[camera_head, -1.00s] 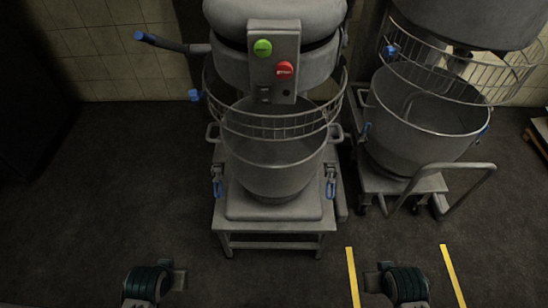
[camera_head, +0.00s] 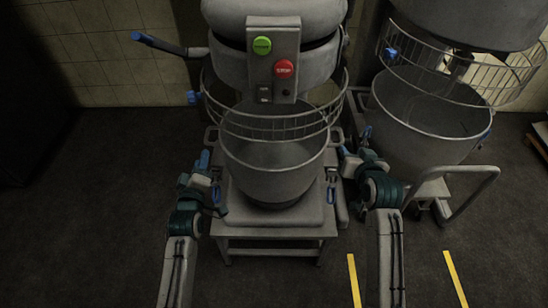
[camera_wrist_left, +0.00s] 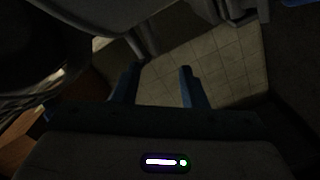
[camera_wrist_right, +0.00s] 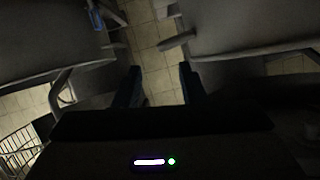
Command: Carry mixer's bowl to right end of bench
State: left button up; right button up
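The mixer's grey metal bowl (camera_head: 275,178) sits on the mixer's base, under the wire guard (camera_head: 270,125) and the head with green and red buttons. A side handle shows at each side of its rim. My left gripper (camera_head: 204,160) is just left of the bowl, near its left handle. My right gripper (camera_head: 347,154) is just right of the bowl, near its right handle. In the left wrist view the left fingers (camera_wrist_left: 158,85) are apart with nothing between them. In the right wrist view the right fingers (camera_wrist_right: 160,82) are also apart and empty.
A second mixer with a larger bowl (camera_head: 420,125) stands close on the right, on a wheeled trolley with a bent push handle (camera_head: 470,170). Yellow floor stripes (camera_head: 455,275) lie at the front right. The dark floor at left is clear. A tiled wall closes the back.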

aim_at(207, 134)
pick_arm(q)
jog(key=shift+r, duration=0.15)
pick_arm(e)
jog(key=shift+w+r, duration=0.15)
pick_arm(q)
jog(key=shift+w, duration=0.1)
